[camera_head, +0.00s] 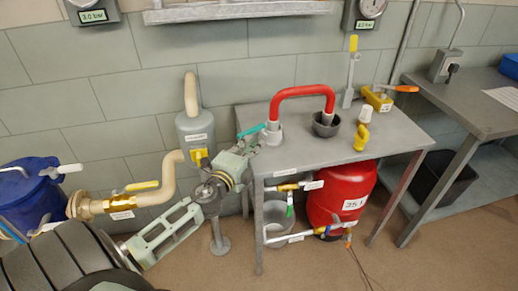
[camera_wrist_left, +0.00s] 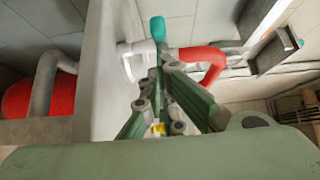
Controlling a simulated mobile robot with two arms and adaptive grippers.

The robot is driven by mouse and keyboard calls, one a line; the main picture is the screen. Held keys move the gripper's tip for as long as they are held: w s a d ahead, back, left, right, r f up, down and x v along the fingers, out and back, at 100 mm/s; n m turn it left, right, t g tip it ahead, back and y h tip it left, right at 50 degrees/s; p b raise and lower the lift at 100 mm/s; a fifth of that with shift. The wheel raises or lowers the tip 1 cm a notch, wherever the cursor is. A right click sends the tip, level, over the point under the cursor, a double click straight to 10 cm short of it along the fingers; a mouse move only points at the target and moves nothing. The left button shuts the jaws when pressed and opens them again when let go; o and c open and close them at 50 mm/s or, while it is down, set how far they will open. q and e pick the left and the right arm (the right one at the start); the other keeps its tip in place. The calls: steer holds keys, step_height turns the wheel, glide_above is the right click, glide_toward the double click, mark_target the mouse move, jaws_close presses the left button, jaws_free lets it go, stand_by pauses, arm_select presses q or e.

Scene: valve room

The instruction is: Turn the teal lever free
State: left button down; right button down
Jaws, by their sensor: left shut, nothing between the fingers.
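The teal lever (camera_head: 250,130) sticks out to the left from a pale fitting (camera_head: 271,136) at the table's left edge. A red arched pipe (camera_head: 302,91) runs from that fitting to a dark cup (camera_head: 326,124). My left gripper (camera_head: 252,147) is shut and empty at the table's left corner, just below the lever. In the left wrist view the teal lever (camera_wrist_left: 158,29) shows just beyond my left fingertips (camera_wrist_left: 156,72), beside the white fitting (camera_wrist_left: 132,62) and red pipe (camera_wrist_left: 207,62). Whether the fingers touch it I cannot tell. My right gripper is not in view.
The grey table (camera_head: 376,141) also bears a yellow fitting (camera_head: 362,137), a white cap (camera_head: 366,115) and an orange-handled valve (camera_head: 378,98). A red tank (camera_head: 341,190) and grey bucket (camera_head: 276,219) stand under it. A yellow-handled pipe valve (camera_head: 142,186) is at left.

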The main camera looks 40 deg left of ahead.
arm_select(q)
steer(key=shift+s+a, duration=0.2)
steer(key=shift+a, duration=2.2)
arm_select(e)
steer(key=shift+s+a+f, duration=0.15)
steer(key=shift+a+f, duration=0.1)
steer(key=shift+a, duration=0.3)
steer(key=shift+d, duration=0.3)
